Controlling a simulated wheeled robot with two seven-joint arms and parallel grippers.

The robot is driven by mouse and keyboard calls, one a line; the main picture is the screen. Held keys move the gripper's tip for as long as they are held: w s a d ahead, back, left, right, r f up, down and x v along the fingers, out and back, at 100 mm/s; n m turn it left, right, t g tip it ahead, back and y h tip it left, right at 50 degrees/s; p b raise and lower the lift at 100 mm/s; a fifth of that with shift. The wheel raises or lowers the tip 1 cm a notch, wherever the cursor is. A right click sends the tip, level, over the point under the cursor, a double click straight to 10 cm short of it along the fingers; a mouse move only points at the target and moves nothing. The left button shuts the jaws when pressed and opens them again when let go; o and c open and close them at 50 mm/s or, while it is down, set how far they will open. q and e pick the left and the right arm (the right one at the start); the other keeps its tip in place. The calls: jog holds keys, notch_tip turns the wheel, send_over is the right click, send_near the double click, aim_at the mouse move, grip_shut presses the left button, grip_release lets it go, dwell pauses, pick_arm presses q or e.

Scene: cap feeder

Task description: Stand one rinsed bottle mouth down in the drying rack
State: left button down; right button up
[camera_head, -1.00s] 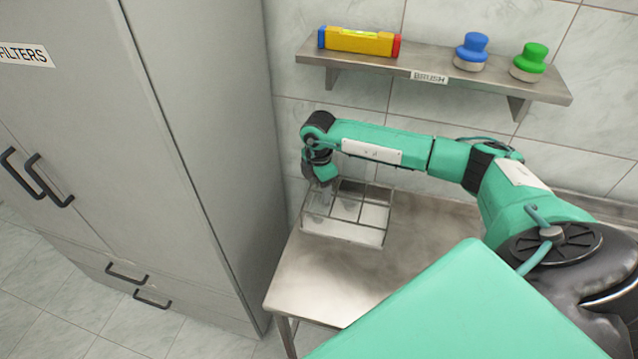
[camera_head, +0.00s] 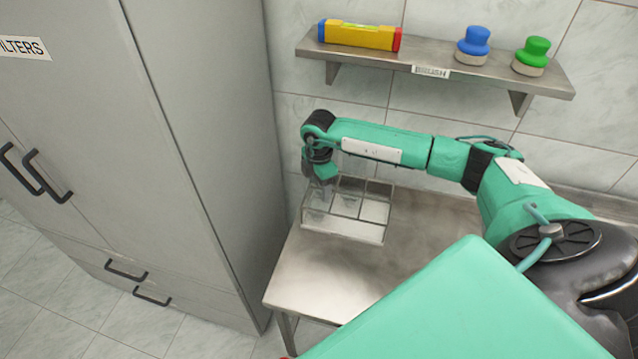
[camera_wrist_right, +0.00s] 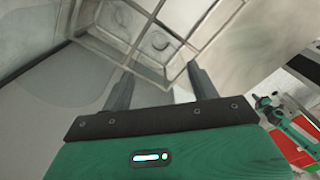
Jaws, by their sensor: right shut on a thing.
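The drying rack (camera_head: 345,231) is an open metal frame with several square cells on the steel table, left of the table's middle. My right gripper (camera_head: 322,183) points down over the rack's left back cells. It is shut on a clear bottle (camera_wrist_right: 158,82), which shows only faintly between the fingers in the right wrist view. The bottle's mouth and lower end are hard to make out, and I cannot tell whether it touches the rack. Round, clear shapes show in rack cells beyond the fingers. My left gripper is not in view.
A tall grey cabinet (camera_head: 200,150) stands close to the left of the table (camera_head: 315,275). A wall shelf (camera_head: 470,76) above my right arm carries a yellow level (camera_head: 358,36), a blue-knobbed brush (camera_head: 473,45) and a green-knobbed brush (camera_head: 531,56). The table's front is clear.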

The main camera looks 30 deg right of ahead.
jog(key=o, duration=1)
jog(key=shift+o, duration=0.2)
jog(key=shift+r, duration=0.1)
